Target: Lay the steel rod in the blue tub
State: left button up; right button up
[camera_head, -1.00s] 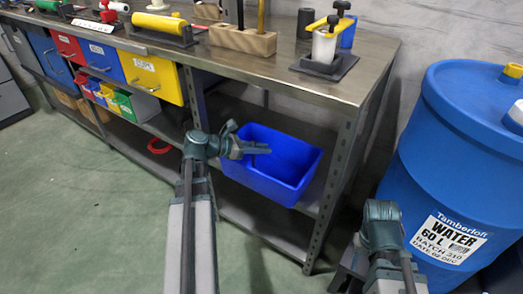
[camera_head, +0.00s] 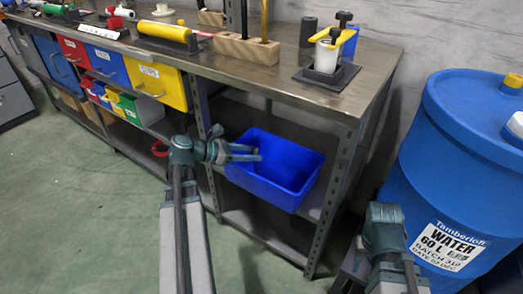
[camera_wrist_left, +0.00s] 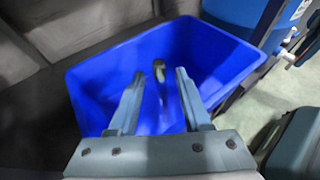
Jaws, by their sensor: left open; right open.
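The blue tub (camera_head: 292,189) stands on the shelf under the bench top, open upward. My left gripper (camera_head: 260,154) is over the tub's left part, its fingers apart. In the left wrist view the tub (camera_wrist_left: 92,84) fills the middle, and the open fingers (camera_wrist_left: 156,76) reach over it. A grey, rod-like piece (camera_wrist_left: 160,76) shows between the fingers against the tub's blue inside, apart from both. It looks like the steel rod, seen nearly end-on; its full length is hidden. My right gripper (camera_head: 350,268) is low beside the right wrist, dark and partly hidden, away from the tub.
The steel bench (camera_head: 250,70) has its top above the tub and a corner post (camera_head: 335,195) right of it. A large blue water barrel (camera_head: 450,170) stands at the right. Labelled drawers (camera_head: 105,62) and small bins fill the bench's left part. The green floor is clear in front.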

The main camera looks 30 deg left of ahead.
pick_arm(q)
jog(key=p+v, duration=0.2)
jog(key=v, duration=0.5)
dwell(0.5)
